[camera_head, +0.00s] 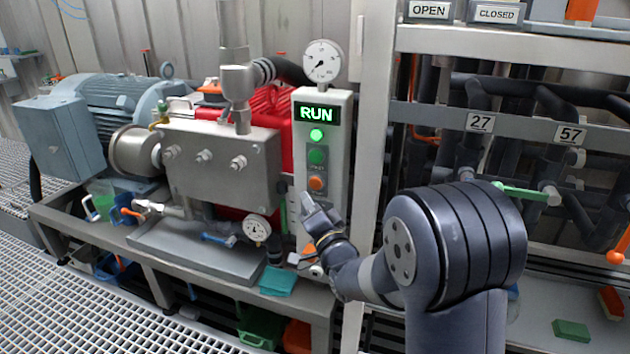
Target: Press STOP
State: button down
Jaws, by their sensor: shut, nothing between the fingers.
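A narrow grey control box (335,160) stands upright beside the pump. Its display (317,114) reads RUN in green, with a lit green lamp (316,135) below it. Under the lamp sit a green button (317,156) and an orange button (317,183); the small lettering on them is too small to read, so I cannot read STOP. My gripper (307,200) is shut and empty, with its tip just below and left of the orange button. I cannot tell whether it touches the box. My gripper and arm hide the lower part of the box.
A steel pump block (222,165) and blue-grey motor (115,100) stand left of the box. A round gauge (322,61) sits above the box. A metal post (372,120) stands close on its right, before a pipe rack with 27 (480,122) and 57 (570,134) labels.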

aim_at(311, 182)
jog(key=shift+w+d, duration=0.3)
jog(key=shift+w, duration=0.55)
jog(key=shift+w+d, duration=0.3)
jog(key=shift+w, duration=0.5)
jog(key=shift+w+b, duration=0.1)
jog(key=shift+b, duration=0.25)
dwell(0.5)
jog(key=shift+w+d, duration=0.1)
jog(key=shift+w, duration=0.2)
jog(key=shift+w+d, duration=0.3)
jog(key=shift+w, duration=0.2)
dwell(0.8)
jog(key=shift+s+b, duration=0.1)
jog(key=shift+b, duration=0.2)
jog(key=shift+s+a+b, duration=0.1)
jog(key=shift+s+b, duration=0.25)
jog(key=shift+s, duration=0.45)
